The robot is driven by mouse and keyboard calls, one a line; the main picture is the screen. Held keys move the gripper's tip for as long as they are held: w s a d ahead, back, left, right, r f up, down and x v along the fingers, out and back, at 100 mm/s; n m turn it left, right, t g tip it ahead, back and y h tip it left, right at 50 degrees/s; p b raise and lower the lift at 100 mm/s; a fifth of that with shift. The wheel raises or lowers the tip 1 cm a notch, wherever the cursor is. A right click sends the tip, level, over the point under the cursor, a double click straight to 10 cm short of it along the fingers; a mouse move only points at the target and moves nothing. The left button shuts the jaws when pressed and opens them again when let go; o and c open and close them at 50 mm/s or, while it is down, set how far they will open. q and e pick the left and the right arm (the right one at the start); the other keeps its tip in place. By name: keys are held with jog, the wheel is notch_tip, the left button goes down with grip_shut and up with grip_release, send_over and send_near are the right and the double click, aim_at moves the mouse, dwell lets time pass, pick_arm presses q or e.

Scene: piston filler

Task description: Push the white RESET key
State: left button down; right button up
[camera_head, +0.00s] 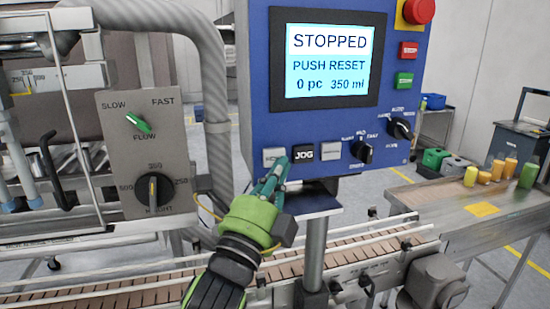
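The blue control panel (257,120) carries a screen (329,58) reading "STOPPED", "PUSH RESET", "0 pc 350 ml". Along its lower edge are a pale key (271,155) whose partly covered label seems to begin "HO", a black JOG key (304,154), and a pale grey-white key (331,150) whose label I cannot read. No label reading RESET is legible on a key. My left gripper (281,164) is just below and in front of the leftmost pale key, its teal fingers together, pointing up. I cannot tell whether it touches the panel. My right gripper is not in view.
A red mushroom button (419,10), a red key (408,50), a green key (404,80) and two black knobs (362,151) (400,128) are on the panel's right. A grey box with dials (148,160) stands left. A conveyor (340,253) runs below.

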pick_arm(q)
jog(key=shift+w, duration=0.1)
jog(key=shift+w+a, duration=0.2)
jog(key=shift+w, duration=0.1)
jog(key=shift+w+a+p, duration=0.1)
jog(key=shift+w+p, duration=0.2)
jog(key=shift+w, duration=0.1)
dwell(0.6)
jog(key=shift+s, duration=0.15)
jog(key=shift+s+d, duration=0.25)
jog(key=shift+s, duration=0.4)
jog(key=shift+s+d+p, duration=0.25)
jog(key=shift+s+p, duration=0.1)
jog(key=shift+s, duration=0.25)
jog(key=s, duration=0.1)
jog(key=s+d, duration=0.1)
jog(key=s, duration=0.1)
jog(key=shift+s, duration=0.25)
